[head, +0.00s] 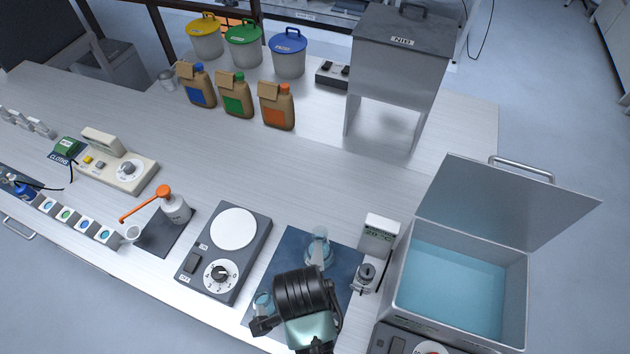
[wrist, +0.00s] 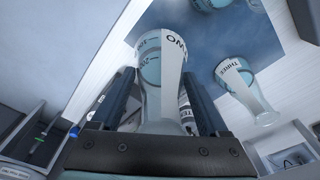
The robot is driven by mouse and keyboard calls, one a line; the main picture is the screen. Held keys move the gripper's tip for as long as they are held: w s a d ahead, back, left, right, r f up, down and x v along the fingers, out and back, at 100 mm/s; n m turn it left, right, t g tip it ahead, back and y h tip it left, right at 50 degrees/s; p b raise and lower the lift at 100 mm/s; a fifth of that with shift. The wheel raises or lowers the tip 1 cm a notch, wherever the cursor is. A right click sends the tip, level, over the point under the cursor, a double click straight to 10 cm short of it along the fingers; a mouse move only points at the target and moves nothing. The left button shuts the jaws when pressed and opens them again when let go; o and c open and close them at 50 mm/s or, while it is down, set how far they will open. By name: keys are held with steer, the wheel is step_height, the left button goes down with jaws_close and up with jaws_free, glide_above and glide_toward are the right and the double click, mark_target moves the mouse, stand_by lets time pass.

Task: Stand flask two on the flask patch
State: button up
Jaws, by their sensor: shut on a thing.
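Flask two (wrist: 160,80), clear glass with dark lettering and a blue-ringed mark, is between my gripper's dark fingers in the wrist view. My gripper (wrist: 158,105) is shut on it. In the head view my gripper's wrist and body cover part of the dark blue flask patch (head: 290,248). A flask (head: 263,301) with blue liquid shows just left of my gripper; its label is not readable there. Another flask (head: 318,250) stands on the patch behind my gripper. The wrist view shows flask three (wrist: 243,88) to the right. Whether flask two touches the patch is unclear.
A grey dial unit with a white disc (head: 234,229) is left of the patch. A small display unit (head: 379,235) and an open-lidded bath of blue liquid (head: 455,285) are at the right. A hopper (head: 400,65) and several bottles stand behind. The bench's middle is clear.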

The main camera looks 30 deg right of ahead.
steer(key=shift+f+p, duration=0.3)
steer(key=shift+f, duration=2.75)
steer(key=o, duration=1.5)
steer(key=shift+f, duration=0.1)
steer(key=shift+o, duration=0.2)
steer(key=r, duration=0.4)
steer(key=a+r, duration=0.1)
steer(key=r, duration=0.7)
steer(key=shift+w+a+b, duration=0.1)
steer(key=shift+a+b, duration=0.1)
steer(key=shift+b, duration=0.15)
steer(key=shift+r, duration=0.1)
